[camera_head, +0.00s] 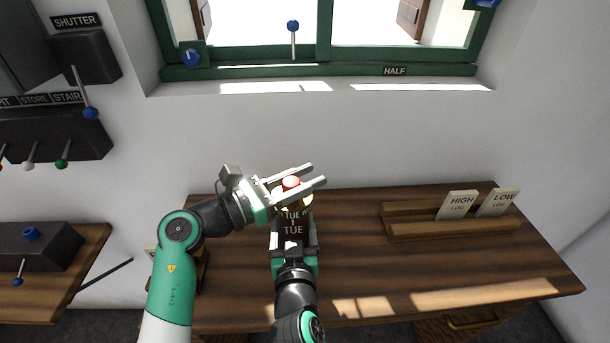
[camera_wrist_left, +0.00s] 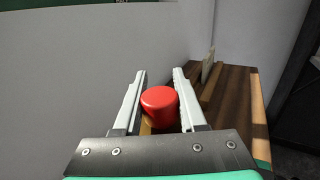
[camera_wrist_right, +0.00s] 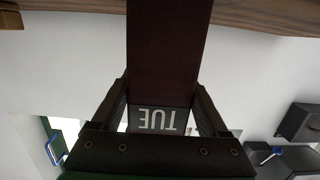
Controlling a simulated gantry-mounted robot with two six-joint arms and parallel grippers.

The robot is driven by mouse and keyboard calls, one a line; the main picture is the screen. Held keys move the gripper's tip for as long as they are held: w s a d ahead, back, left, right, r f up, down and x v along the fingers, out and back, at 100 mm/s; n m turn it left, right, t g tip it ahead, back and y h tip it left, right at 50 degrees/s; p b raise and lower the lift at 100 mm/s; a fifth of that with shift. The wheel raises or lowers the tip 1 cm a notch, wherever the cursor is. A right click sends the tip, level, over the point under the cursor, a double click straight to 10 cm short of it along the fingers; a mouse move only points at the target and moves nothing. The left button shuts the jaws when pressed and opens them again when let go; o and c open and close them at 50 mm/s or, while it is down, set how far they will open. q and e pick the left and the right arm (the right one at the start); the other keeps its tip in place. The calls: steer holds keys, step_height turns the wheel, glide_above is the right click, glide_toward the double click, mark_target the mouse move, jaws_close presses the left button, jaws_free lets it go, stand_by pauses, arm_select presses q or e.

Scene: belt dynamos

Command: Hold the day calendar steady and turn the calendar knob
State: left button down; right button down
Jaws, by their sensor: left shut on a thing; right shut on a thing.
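The day calendar (camera_head: 292,229) stands on the wooden desk and reads TUE; the right wrist view shows its dark body (camera_wrist_right: 168,60) and the TUE panel upside down. My right gripper (camera_head: 294,248) is shut on the calendar body from the front, one finger on each side. The red calendar knob (camera_head: 291,182) is on top of the calendar. My left gripper (camera_head: 310,176) comes from the left with its fingers either side of the knob. The left wrist view shows the red knob (camera_wrist_left: 160,104) between the two fingers. The calendar's lower part is hidden behind my right gripper.
A wooden rack (camera_head: 450,227) with HIGH (camera_head: 457,204) and LOW (camera_head: 498,202) cards stands on the right of the desk (camera_head: 380,270). A green-framed window (camera_head: 330,70) is behind. Lever boxes (camera_head: 50,133) are on the left wall. The desk's middle right is clear.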

arm_select(q)
steer(key=shift+f, duration=0.1)
arm_select(e)
steer(key=shift+f, duration=0.2)
arm_select(q)
steer(key=shift+c, duration=2.3)
jaws_free()
steer(key=v, duration=1.2)
arm_select(e)
jaws_free()
steer(key=shift+s, duration=0.1)
steer(key=shift+r, duration=0.1)
